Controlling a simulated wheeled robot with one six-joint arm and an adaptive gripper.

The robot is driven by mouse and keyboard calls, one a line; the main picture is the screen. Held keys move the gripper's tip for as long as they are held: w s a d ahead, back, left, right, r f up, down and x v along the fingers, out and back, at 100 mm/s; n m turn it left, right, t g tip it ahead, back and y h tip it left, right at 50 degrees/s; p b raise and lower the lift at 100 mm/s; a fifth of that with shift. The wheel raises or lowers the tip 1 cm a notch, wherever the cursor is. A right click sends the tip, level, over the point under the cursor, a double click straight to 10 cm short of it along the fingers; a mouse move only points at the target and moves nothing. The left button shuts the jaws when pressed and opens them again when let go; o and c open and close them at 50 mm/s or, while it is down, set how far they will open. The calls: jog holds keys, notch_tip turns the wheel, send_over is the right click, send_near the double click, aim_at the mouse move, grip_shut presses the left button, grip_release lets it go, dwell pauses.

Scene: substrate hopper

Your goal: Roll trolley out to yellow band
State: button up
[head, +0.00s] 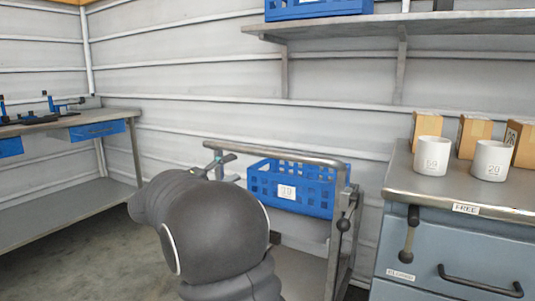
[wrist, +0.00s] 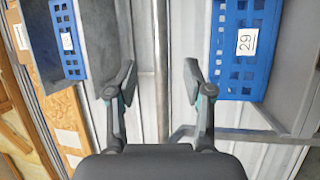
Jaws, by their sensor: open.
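The trolley (head: 300,155) is a grey metal frame with a top rail and carries a blue crate (head: 325,191) with a white label. It stands near the corrugated wall, left of the blue-grey cabinet. My gripper (head: 218,163) is mostly hidden behind my dark arm in the head view; its tips show near the rail's left end. In the wrist view, my gripper (wrist: 157,88) is open, with a grey bar (wrist: 162,70), which looks like the trolley's rail, in line between its fingers. I see no contact; the depth is unclear. No yellow band is in view.
The cabinet (head: 415,285) bears white mugs (head: 431,156) and cardboard boxes (head: 474,136) close to the trolley's right. A workbench (head: 65,122) stands left, a wall shelf (head: 345,29) with a blue crate (head: 312,8) above. Bare floor (head: 95,240) shows at lower left.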

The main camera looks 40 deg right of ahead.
aim_at(262, 155)
jog(key=d, duration=0.4)
jog(key=d+r+p, duration=0.1)
jog(key=d, duration=0.3)
jog(key=d+r, duration=0.1)
jog(key=d, duration=0.3)
jog(key=shift+d+r, duration=0.1)
jog(key=shift+d, duration=0.05)
jog(key=shift+c, duration=0.3)
